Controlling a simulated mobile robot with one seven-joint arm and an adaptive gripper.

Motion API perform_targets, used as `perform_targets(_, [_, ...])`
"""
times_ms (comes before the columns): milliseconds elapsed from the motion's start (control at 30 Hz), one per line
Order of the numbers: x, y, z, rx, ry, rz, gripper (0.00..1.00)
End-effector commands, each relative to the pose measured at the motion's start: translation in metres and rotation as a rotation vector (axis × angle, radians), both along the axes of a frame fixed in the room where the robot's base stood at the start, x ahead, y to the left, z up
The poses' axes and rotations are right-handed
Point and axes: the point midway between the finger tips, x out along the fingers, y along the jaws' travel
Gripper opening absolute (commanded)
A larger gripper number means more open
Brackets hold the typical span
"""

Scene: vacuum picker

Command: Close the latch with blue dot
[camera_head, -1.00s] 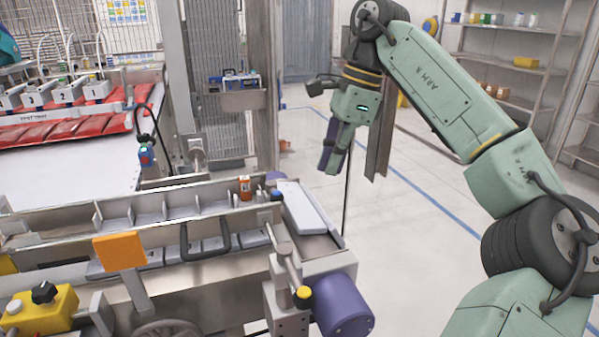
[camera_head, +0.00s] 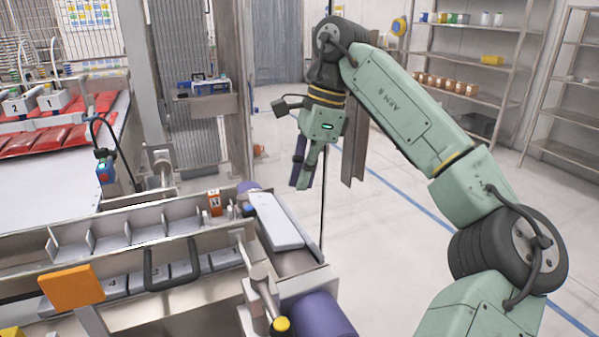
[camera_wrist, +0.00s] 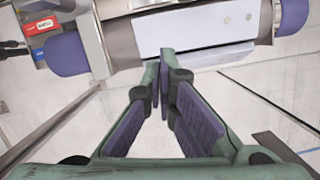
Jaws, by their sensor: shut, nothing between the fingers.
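A small dark-blue cap (camera_head: 249,211) at the far right end of the conveyor, by white cylinders, looks like the blue dot of the latch. The latch's arm is too small to make out, so I cannot tell its position. A second latch with a yellow dot (camera_head: 281,324) is at the near end, beside a purple roller (camera_head: 318,316). My gripper (camera_head: 302,177) hangs fingers down, right of and beyond the blue cap, apart from it. In the wrist view its purple-padded fingers (camera_wrist: 163,85) converge at the tips, shut and empty, with a pale plate (camera_wrist: 195,30) beyond.
A pale flat plate (camera_head: 276,222) lies at the conveyor's end. An orange box (camera_head: 215,203) stands near the blue cap. A metal post (camera_head: 355,150) stands behind my gripper. An orange panel (camera_head: 72,287) and black handle (camera_head: 173,263) are at the front.

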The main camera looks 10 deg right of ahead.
Motion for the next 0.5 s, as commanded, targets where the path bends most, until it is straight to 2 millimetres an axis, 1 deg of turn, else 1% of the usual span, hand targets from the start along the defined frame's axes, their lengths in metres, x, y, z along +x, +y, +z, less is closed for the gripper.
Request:
perform_targets(33, [-0.001,0.002,-0.011,0.0,0.003,0.003,0.0])
perform_targets(300, [-0.003,0.017,-0.065,0.001,0.004,0.002,0.0])
perform_targets(367, [-0.004,0.029,-0.057,-0.001,-0.002,0.006,0.0])
perform_targets(500, [-0.006,0.046,-0.055,-0.001,0.0,0.002,0.0])
